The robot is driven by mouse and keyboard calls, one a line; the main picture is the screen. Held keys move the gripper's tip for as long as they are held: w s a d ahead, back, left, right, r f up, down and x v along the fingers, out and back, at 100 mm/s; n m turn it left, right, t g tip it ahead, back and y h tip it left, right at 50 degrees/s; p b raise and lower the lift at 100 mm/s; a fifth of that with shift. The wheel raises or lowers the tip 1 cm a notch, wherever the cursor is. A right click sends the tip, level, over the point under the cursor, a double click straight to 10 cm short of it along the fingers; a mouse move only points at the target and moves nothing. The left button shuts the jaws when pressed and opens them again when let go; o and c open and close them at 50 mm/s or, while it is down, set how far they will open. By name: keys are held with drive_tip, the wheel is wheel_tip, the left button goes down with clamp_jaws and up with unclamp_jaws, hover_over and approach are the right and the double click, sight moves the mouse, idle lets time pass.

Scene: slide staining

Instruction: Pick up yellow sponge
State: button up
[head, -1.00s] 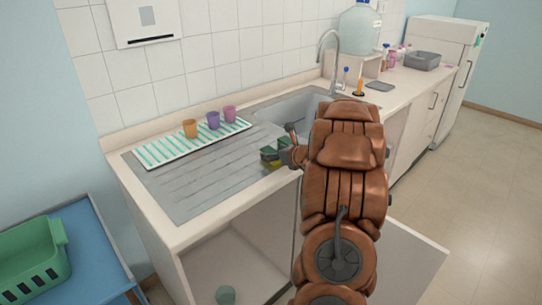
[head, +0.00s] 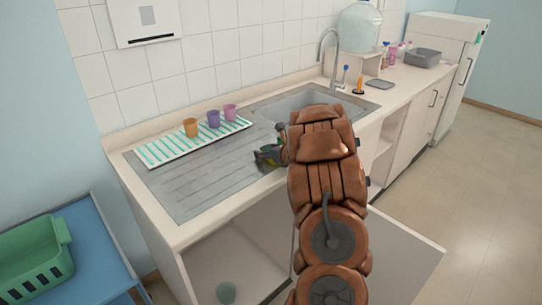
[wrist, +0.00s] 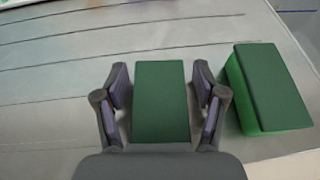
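A block with a dark green top (wrist: 160,100) lies between the two fingers of my gripper (wrist: 160,88) in the wrist view. A narrow gap shows on each side, so the gripper is open around it. Its side faces are hidden in that view. A second block, with a dark green top and bright green side (wrist: 268,88), lies just right of the right finger. My arm hides part of this area.
A white and teal striped mat (head: 165,152) with orange, purple and pink cups lies behind left on the drainboard (head: 195,195). The sink (head: 290,104) and tap (head: 322,50) are behind my arm. An open cabinet is below; a green basket (head: 35,262) stands left.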

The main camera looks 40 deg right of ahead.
drive_tip(key=c, duration=0.7)
drive_tip(key=shift+r, duration=0.1)
